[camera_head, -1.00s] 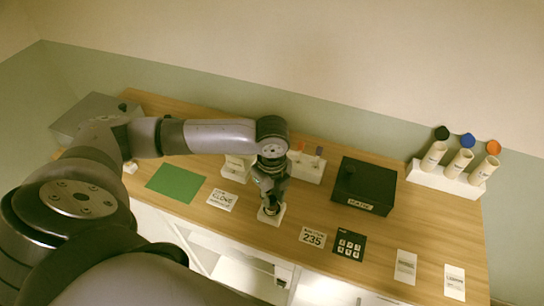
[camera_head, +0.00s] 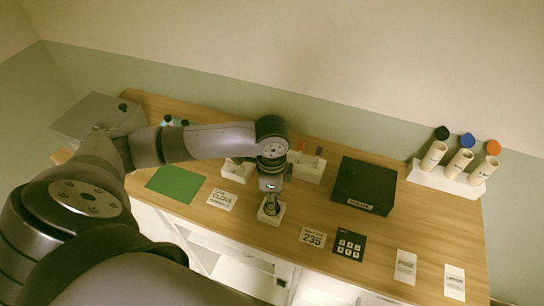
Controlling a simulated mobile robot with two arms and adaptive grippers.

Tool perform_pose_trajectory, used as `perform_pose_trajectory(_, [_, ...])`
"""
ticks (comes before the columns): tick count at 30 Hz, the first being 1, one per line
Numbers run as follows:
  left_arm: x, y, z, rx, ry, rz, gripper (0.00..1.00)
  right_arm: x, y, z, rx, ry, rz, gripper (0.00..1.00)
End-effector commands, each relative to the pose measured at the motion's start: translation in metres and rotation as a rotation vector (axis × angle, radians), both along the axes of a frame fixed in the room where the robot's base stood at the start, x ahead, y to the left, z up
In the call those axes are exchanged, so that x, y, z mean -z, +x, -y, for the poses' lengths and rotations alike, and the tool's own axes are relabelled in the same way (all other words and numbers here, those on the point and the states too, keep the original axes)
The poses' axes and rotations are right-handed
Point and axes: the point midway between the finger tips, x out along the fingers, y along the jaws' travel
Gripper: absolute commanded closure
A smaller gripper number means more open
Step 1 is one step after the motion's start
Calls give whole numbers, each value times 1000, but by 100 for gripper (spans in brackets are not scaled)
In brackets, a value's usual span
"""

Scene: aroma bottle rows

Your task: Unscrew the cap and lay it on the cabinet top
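My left arm reaches in from the left over the cabinet top (camera_head: 420,235). My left gripper (camera_head: 271,200) points down over a small white block (camera_head: 277,217) near the front edge. A small dark shape shows between the fingers and the block. It is too small to tell bottle, cap and fingertips apart, or whether the fingers are shut on the cap. My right gripper is not in view.
A black box (camera_head: 366,184) stands right of the gripper. Three white cylinders with black, blue and orange tops stand in a white rack (camera_head: 424,179) at the right. A green mat (camera_head: 175,183) and printed cards lie flat.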

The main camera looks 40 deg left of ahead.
Motion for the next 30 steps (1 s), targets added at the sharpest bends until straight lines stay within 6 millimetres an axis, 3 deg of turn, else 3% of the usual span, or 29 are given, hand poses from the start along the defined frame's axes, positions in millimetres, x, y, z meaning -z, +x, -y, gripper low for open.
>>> perform_pose_trajectory(3, [0, 0, 0, 1, 0, 0, 62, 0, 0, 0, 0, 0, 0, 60])
perform_pose_trajectory(17, [0, 0, 0, 21, 0, 1, 62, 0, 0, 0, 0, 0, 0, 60])
perform_pose_trajectory(30, [0, 0, 0, 604, 0, 1, 62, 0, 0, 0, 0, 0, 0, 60])
